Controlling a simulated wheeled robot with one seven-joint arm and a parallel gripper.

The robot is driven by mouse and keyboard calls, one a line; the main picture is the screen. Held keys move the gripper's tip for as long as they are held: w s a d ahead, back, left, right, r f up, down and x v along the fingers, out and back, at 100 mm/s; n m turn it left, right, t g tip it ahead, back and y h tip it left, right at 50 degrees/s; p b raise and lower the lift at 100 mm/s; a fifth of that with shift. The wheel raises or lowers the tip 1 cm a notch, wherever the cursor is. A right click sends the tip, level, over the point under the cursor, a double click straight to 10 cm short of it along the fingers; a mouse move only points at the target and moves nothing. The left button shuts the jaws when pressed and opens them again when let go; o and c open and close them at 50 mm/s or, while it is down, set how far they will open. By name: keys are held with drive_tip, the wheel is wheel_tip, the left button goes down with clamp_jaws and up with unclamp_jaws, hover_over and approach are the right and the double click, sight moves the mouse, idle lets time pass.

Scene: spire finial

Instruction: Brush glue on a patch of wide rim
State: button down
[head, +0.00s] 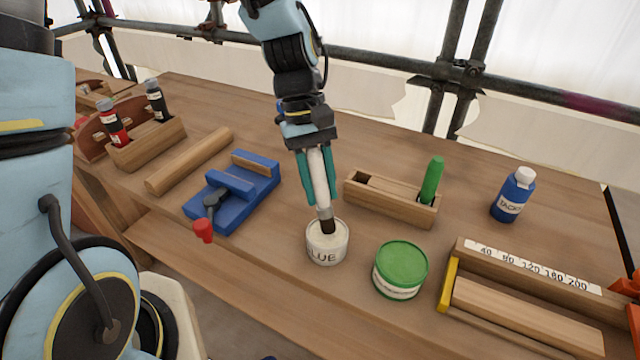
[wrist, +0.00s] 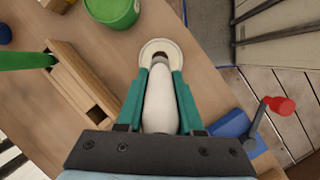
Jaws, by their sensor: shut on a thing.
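My gripper (head: 318,178) points down and its teal fingers are shut on the white handle of a brush (head: 319,185). The brush has a metal ferrule and dark bristles, and it is nearly upright. Its bristle end is at the mouth of a white pot marked GLUE (head: 327,250); I cannot tell how deep the tip is. In the wrist view the brush handle (wrist: 160,100) lies between the fingers and its tip meets the glue pot (wrist: 161,47). No wide rim can be made out in either view.
A blue vise (head: 235,190) with a red-knobbed handle stands left of the pot. A green tin (head: 400,270) is close right. A slotted wooden holder (head: 390,198) with a green-handled tool is behind. A blue bottle (head: 513,195) and a wooden measuring jig (head: 525,300) are farther right.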

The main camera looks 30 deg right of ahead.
sight(320, 168)
drive_tip(key=shift+f, duration=0.4)
idle(1.4)
drive_tip(key=shift+r, duration=0.1)
wheel_tip(320, 168, up, 7)
drive_tip(key=p, duration=0.6)
drive_tip(key=shift+p, duration=0.35)
